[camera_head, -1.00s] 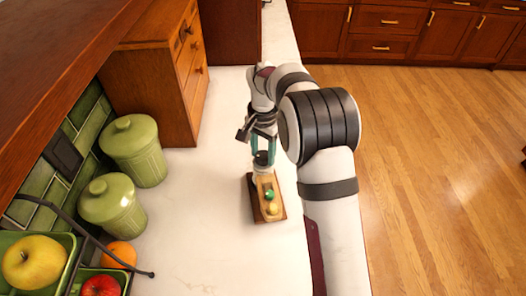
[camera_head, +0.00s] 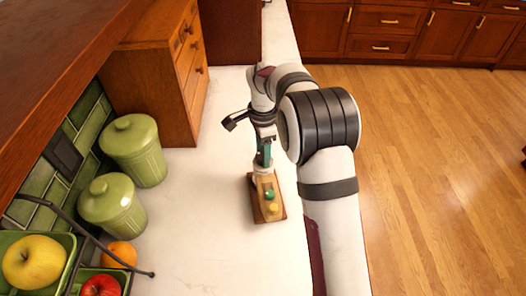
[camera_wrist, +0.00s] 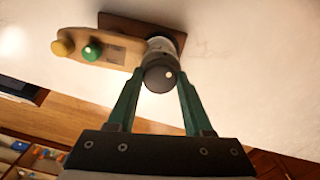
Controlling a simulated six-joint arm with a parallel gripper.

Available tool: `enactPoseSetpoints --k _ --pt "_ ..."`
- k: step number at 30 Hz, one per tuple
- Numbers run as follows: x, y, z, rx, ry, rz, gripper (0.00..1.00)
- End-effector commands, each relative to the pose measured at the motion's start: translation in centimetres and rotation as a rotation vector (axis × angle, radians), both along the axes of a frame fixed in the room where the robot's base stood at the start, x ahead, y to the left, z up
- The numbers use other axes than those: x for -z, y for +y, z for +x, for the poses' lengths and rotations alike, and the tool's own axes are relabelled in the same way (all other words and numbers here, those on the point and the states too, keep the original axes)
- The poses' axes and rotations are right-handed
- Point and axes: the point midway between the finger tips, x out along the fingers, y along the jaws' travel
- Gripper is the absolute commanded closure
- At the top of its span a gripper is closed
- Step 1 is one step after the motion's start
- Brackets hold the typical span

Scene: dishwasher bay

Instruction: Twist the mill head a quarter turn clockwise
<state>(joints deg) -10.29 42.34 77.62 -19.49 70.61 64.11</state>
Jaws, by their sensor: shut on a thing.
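The mill head (camera_wrist: 158,74) is a dark round cap on top of a light cylindrical mill body (camera_wrist: 164,45). My gripper (camera_wrist: 159,78) is shut on the mill head from above, with one green finger on each side. In the head view my gripper (camera_head: 263,158) covers most of the mill head. The mill stands at the far end of a brown wooden board (camera_head: 279,212). A light wooden piece with a green knob (camera_head: 269,194) and a yellow knob (camera_head: 272,208) lies on that board, beside the mill.
Two green lidded canisters (camera_head: 134,151) (camera_head: 113,206) stand to the left. Green trays hold a yellow apple (camera_head: 34,262), an orange (camera_head: 119,254) and a red apple (camera_head: 101,287). A wooden drawer cabinet (camera_head: 160,85) stands behind. The white counter (camera_head: 205,205) between them is clear.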

Motion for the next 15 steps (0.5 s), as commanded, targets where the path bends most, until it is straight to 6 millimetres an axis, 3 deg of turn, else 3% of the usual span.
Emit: enactPoseSetpoints --k 15 --pt "-0.05 -0.01 0.03 0.482 -0.001 0.000 1.00"
